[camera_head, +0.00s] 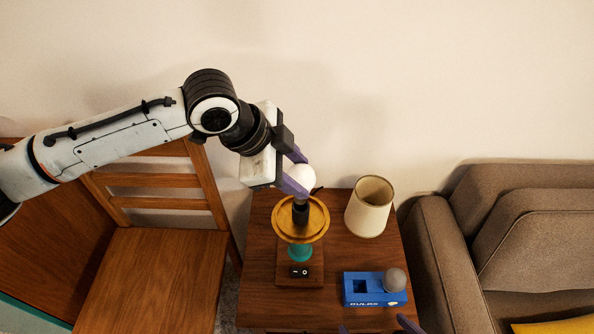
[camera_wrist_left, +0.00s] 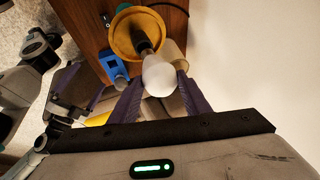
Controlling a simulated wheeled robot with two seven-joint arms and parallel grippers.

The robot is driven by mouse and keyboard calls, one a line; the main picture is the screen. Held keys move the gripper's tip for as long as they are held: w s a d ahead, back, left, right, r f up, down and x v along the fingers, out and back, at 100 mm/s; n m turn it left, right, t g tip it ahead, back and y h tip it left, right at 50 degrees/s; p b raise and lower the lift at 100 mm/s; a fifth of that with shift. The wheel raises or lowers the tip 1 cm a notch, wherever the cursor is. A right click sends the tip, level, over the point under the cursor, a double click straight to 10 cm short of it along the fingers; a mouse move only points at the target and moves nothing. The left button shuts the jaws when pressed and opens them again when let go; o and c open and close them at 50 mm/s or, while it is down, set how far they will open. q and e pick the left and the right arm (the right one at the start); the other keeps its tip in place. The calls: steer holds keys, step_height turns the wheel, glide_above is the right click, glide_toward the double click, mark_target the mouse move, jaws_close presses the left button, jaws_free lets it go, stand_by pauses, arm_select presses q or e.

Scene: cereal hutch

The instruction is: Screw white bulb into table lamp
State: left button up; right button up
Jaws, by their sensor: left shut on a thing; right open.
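The white bulb (camera_head: 303,176) is held in the purple fingers of my left gripper (camera_head: 297,178), directly above the lamp's black socket (camera_head: 300,213). It also shows in the left wrist view (camera_wrist_left: 159,76), lined up with the dark socket. I cannot tell whether its base is inside the socket or only touching it. The table lamp has a gold dish (camera_head: 284,224), a teal neck (camera_head: 300,252) and a wooden base with a switch (camera_head: 299,272). My right gripper (camera_head: 376,328) is open, only its purple fingertips showing at the bottom edge.
A cream lampshade (camera_head: 368,208) stands on the side table (camera_head: 255,290), right of the lamp. A blue bulb box (camera_head: 362,298) holds a grey bulb (camera_head: 395,280); its other slot looks empty. A wooden chair (camera_head: 160,270) is left, a brown sofa (camera_head: 445,270) right.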

arm_select(q)
steer(key=shift+p, duration=0.65)
stand_by(0.4)
steer(key=shift+f+p, duration=0.3)
steer(key=shift+p, duration=0.05)
stand_by(0.8)
steer(key=shift+f+p, duration=0.15)
steer(key=shift+p, duration=0.2)
steer(key=shift+f, duration=0.95)
stand_by(0.8)
steer(key=shift+f, duration=0.4)
stand_by(0.7)
steer(key=shift+f+p, duration=0.2)
steer(key=shift+p, duration=0.1)
steer(key=shift+w+r+m+g+p, duration=0.1)
steer(key=shift+m+g+p, duration=0.25)
steer(key=shift+m, duration=0.25)
steer(key=shift+m+g+h, duration=0.3)
steer(key=shift+m+g, duration=0.05)
steer(key=shift+m, duration=0.55)
steer(key=shift+m+g, duration=0.3)
steer(key=shift+m, duration=0.2)
